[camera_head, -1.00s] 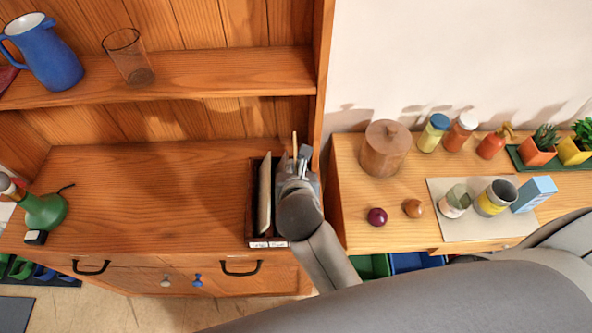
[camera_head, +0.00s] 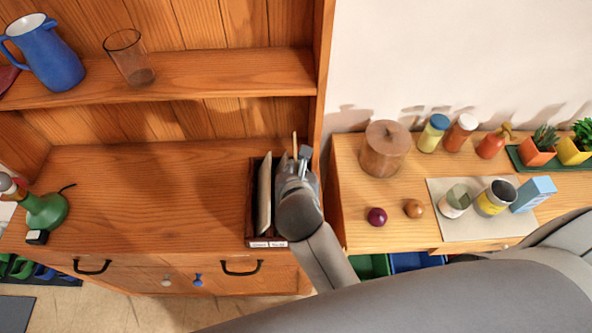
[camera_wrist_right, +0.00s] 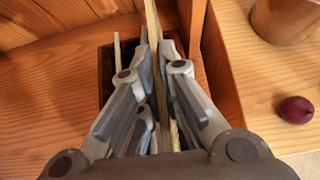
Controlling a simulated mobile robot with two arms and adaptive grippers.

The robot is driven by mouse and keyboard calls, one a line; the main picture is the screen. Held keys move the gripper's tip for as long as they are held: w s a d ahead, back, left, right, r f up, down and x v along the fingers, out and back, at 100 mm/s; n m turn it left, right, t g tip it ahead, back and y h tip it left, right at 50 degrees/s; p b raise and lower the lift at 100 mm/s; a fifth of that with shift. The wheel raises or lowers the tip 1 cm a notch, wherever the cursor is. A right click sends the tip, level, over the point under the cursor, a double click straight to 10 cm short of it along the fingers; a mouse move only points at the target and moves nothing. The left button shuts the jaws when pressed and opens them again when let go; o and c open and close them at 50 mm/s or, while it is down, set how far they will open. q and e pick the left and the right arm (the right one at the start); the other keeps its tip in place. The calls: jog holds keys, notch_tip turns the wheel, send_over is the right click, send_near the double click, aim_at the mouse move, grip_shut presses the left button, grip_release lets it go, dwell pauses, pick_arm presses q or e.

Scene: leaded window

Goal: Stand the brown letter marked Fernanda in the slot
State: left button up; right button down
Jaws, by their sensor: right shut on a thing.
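A dark letter rack (camera_head: 250,215) stands at the right end of the cabinet top, with small white labels on its front. A pale letter (camera_head: 265,190) stands in its left part, and its edge shows in the right wrist view (camera_wrist_right: 116,50). My right gripper (camera_head: 304,155) is over the right part of the rack. In the right wrist view, my right gripper (camera_wrist_right: 157,52) is shut on a thin upright tan-brown letter (camera_wrist_right: 152,20), seen edge-on. Its marking is hidden, and its lower edge cannot be seen. My left gripper is out of view.
The cabinet's side post (camera_head: 323,80) rises close by the rack. A shelf (camera_head: 210,80) with a blue jug (camera_head: 48,55) and a glass (camera_head: 130,58) is above. A green lamp (camera_head: 45,210) stands far left. The middle cabinet top is clear.

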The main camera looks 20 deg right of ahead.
jog(key=shift+s+a+f+b, duration=0.1)
jog(key=shift+a+f+b, duration=0.05)
jog(key=shift+f+b, duration=3.05)
jog(key=c, duration=1.5)
grip_release()
jog(key=shift+f+p, duration=0.45)
jog(key=shift+p, duration=0.1)
jog(key=shift+c, duration=0.2)
